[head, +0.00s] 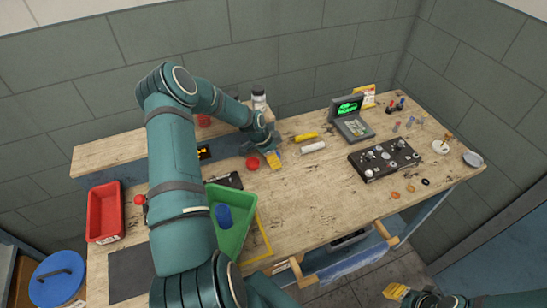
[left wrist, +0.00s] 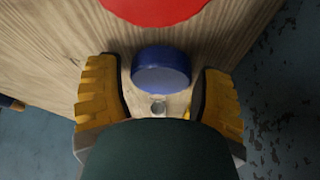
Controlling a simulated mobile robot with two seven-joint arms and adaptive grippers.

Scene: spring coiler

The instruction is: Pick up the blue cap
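The blue cap (left wrist: 161,68) is a short round disc on the wooden tabletop, seen in the left wrist view. It sits between the two yellow fingers of my left gripper (left wrist: 160,88), with a gap on each side. The left gripper is open. In the head view my left gripper (head: 272,159) is low over the back of the workbench, and I cannot make out the blue cap there. My right gripper (head: 396,291) is at the bottom right, off the bench's front; its finger opening cannot be made out.
A red round lid (head: 252,163) lies close to the left gripper. A white roll (head: 313,147) and a yellow object (head: 306,136) lie to its right. A green bin (head: 236,235) holds a blue piece. A red bin (head: 104,211) is at left. The bench's front middle is clear.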

